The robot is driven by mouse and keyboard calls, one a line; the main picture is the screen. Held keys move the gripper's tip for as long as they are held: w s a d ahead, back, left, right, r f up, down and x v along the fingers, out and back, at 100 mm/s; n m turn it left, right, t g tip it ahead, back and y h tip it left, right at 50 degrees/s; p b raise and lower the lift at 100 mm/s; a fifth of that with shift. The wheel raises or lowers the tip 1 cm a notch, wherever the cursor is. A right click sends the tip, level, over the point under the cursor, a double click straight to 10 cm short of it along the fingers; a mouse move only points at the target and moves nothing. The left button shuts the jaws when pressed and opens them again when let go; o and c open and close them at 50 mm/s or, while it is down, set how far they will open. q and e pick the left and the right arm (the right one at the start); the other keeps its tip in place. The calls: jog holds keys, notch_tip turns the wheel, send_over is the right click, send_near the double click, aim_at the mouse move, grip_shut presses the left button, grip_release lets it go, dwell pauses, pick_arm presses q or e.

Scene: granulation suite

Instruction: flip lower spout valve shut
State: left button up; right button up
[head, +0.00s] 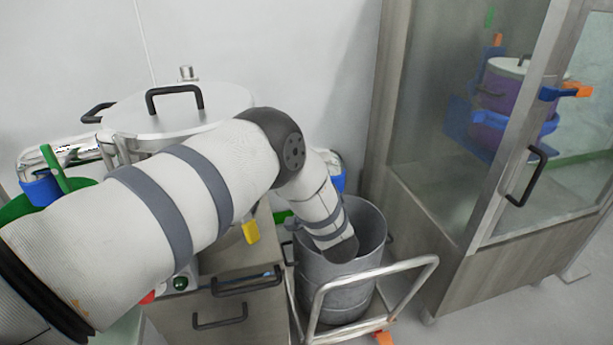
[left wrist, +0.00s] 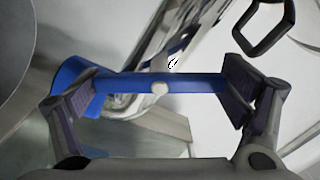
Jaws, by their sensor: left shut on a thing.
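In the left wrist view a blue lever (left wrist: 195,83) with a pale round pivot at its middle runs across the picture, in front of shiny metal pipework. My left gripper (left wrist: 158,95) has a dark finger at each end of the lever and is shut on it. In the head view my left arm reaches in from the left and bends down toward the grey metal drum (head: 330,298); my gripper is hidden there. A blue part (head: 338,183) shows just behind the arm. My right gripper is in neither view.
The drum stands on a cart with a pale tubular handle (head: 425,270). A lidded steel vessel (head: 225,100) stands behind my arm. Drawers with black handles (head: 220,320) are below it. A glass-doored cabinet (head: 440,215) stands at the right. Floor shows at the lower right.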

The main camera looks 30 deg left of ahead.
pick_arm(q)
jog(key=m, duration=0.5)
jog(key=shift+b, duration=0.35)
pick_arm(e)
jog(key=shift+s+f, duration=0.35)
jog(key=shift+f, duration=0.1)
pick_arm(q)
jog(key=shift+m, duration=0.4)
jog(key=o, duration=0.9)
jog(key=shift+s+d, duration=0.1)
jog(key=v, duration=1.2)
